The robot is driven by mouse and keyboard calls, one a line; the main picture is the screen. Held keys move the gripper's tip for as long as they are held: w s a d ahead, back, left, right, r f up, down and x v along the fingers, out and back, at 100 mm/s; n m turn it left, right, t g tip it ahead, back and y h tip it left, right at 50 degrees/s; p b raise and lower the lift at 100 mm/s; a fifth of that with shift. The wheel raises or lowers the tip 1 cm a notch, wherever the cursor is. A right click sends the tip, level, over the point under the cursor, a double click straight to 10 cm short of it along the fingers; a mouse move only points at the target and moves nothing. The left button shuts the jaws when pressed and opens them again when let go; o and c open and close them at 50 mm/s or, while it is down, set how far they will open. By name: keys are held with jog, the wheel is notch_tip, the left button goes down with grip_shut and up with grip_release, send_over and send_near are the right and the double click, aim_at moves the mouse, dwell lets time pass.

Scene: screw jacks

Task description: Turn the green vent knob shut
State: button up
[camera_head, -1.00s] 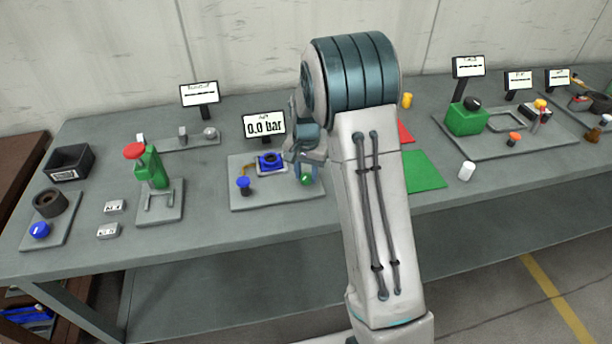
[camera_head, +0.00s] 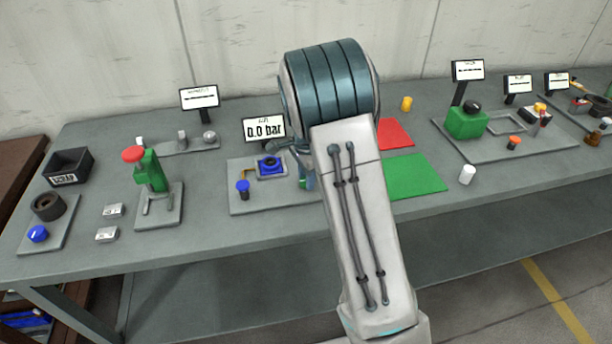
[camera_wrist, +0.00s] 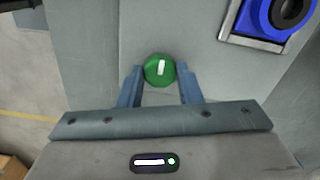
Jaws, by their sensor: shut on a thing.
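The green vent knob (camera_wrist: 159,70) shows in the wrist view as a round green top with a white mark. The mark runs nearly straight up and down in that picture. My gripper (camera_wrist: 160,76) has a blue finger on each side of the knob and is shut on it. In the head view my arm hides most of the knob and the gripper. The vent knob stands on the grey plate (camera_head: 240,205) with the blue fixture (camera_head: 270,166). The display (camera_head: 264,130) behind it reads 0.0 bar.
A blue knob (camera_head: 242,188) stands on the plate's left side. A green press with a red top (camera_head: 133,154) is further left. Green (camera_head: 418,175) and red (camera_head: 394,134) mats lie right of my arm, with a white cylinder (camera_head: 467,174) beyond.

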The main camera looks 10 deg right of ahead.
jog(key=shift+r, duration=0.1)
dwell(0.5)
jog(key=o, duration=1)
notch_tip(320, 180, up, 14)
jog(key=shift+f+b, duration=0.1)
jog(key=shift+b, duration=0.45)
jog(key=shift+s, duration=0.1)
jog(key=s+n+t, duration=0.1)
jog(key=s+n, duration=0.4)
jog(key=s, duration=0.4)
jog(key=s+n+t, duration=0.1)
jog(key=s+n, duration=0.4)
jog(key=s, duration=0.4)
jog(key=s+n+t, duration=0.1)
jog(key=s+n, duration=0.4)
jog(key=s, duration=0.5)
jog(key=shift+s+r, duration=0.1)
jog(key=shift+r, duration=0.3)
